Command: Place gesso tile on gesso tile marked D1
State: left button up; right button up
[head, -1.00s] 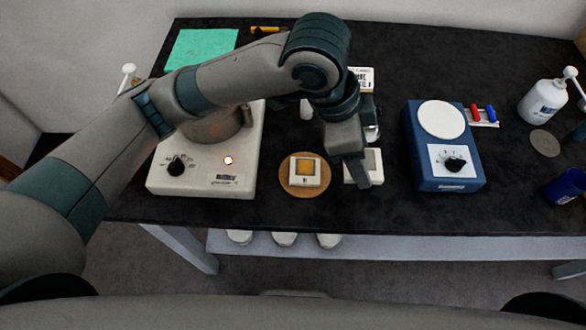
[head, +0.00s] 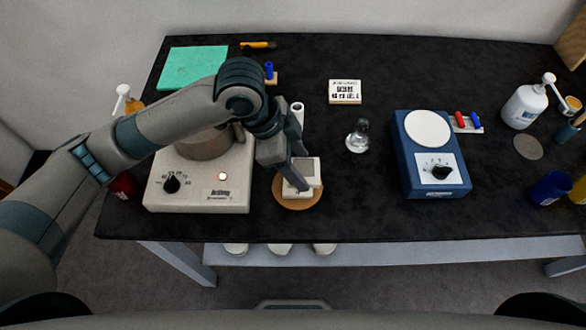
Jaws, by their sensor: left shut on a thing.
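My left gripper (head: 299,172) is shut on a white square gesso tile with a grey centre (head: 309,170). It holds this tile over the round cork-coloured disc (head: 302,203). A second white gesso tile (head: 290,192) lies on the disc, and only its front edge shows below the held tile. Its orange centre and mark are hidden now. The two tiles overlap in the picture; I cannot tell whether they touch. My right gripper is out of view.
A hotplate (head: 200,190) with a knob and lit lamp stands left of the disc. A small glass bottle (head: 357,137) and a blue balance (head: 433,170) stand to the right. A white label card (head: 345,91) lies behind. The table's front edge is close.

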pick_arm(q)
jog(key=shift+w+a+f, duration=0.35)
jog(key=shift+a+f, duration=0.1)
jog(key=shift+a, duration=0.2)
jog(key=shift+f+p, duration=0.65)
jog(key=shift+f, duration=1.35)
jog(key=o, duration=1.1)
jog(key=shift+f, duration=0.1)
jog(key=shift+o, duration=0.2)
